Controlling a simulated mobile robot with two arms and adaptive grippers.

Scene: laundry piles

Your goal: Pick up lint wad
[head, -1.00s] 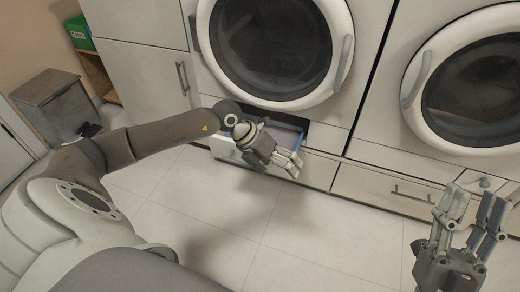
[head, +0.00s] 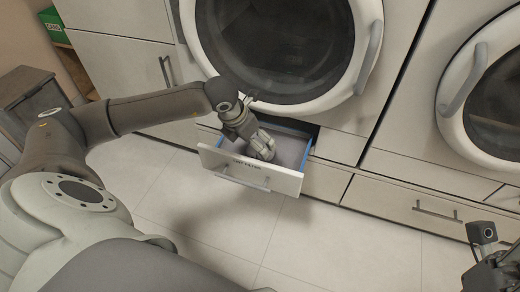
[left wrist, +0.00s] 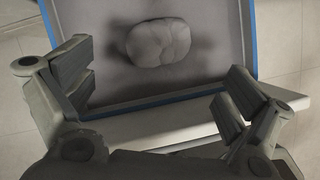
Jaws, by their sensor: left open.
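The lint wad (left wrist: 158,42) is a grey, rounded lump. In the left wrist view it lies on the grey floor of an open drawer, ahead of my fingers and apart from them. My left gripper (left wrist: 158,95) is open, with its fingers spread to either side below the wad. In the head view my left gripper (head: 262,148) reaches down over the open drawer (head: 240,172), and I cannot clearly make out the wad there. My right gripper (head: 490,262) is partly in view at the lower right edge, cut off by the frame.
The drawer has a white front and a blue rim (left wrist: 252,45). It sits below a front-loading machine (head: 285,50). A second machine (head: 490,95) stands to the right, above a closed drawer (head: 430,208). The tiled floor (head: 330,240) in front is clear.

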